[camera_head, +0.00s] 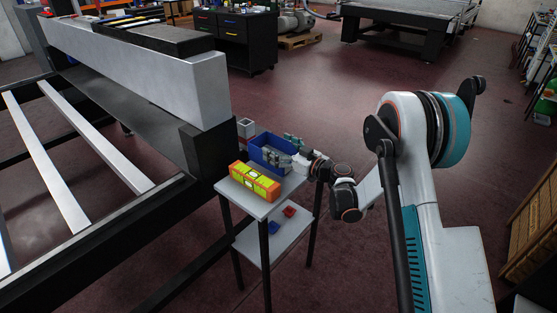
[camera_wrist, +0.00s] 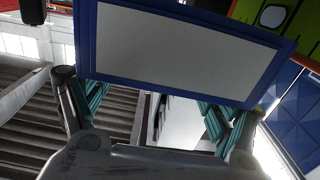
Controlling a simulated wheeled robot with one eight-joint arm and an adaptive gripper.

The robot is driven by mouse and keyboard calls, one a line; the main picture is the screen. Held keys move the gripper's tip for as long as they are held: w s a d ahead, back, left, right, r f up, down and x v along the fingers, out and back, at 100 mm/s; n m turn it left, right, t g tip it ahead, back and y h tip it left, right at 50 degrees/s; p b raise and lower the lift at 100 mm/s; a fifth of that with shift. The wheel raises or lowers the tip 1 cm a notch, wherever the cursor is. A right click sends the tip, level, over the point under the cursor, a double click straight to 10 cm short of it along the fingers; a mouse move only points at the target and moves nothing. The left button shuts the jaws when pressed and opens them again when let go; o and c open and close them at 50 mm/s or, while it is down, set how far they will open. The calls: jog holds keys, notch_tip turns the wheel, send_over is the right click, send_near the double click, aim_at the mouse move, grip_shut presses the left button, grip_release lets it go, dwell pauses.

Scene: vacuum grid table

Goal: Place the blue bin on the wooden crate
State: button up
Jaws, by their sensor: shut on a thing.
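The blue bin (camera_head: 262,155) is an open-topped box at the back of a small grey table, behind a green, yellow and orange case. My gripper (camera_head: 287,150) reaches it from the right and is shut on the bin. I cannot tell whether the bin rests on the tabletop or is slightly raised. In the wrist view, a grey panel with a blue border, seemingly part of the bin (camera_wrist: 185,50), fills the top between and beyond the teal fingers of my gripper (camera_wrist: 150,103). A wooden crate (camera_head: 532,225) stands on the floor at the far right, partly cut off.
The green, yellow and orange case (camera_head: 254,181) sits on the small table (camera_head: 262,207). Small red (camera_head: 290,211) and blue (camera_head: 273,227) items lie on its lower shelf. A large machine frame (camera_head: 130,65) stands on the left. Open floor (camera_head: 340,110) lies behind the arm.

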jog(key=shift+f+b, duration=0.7)
jog(key=shift+f, duration=1.25)
jog(key=shift+f, duration=0.15)
jog(key=o, duration=1.2)
jog(key=shift+c, duration=0.2)
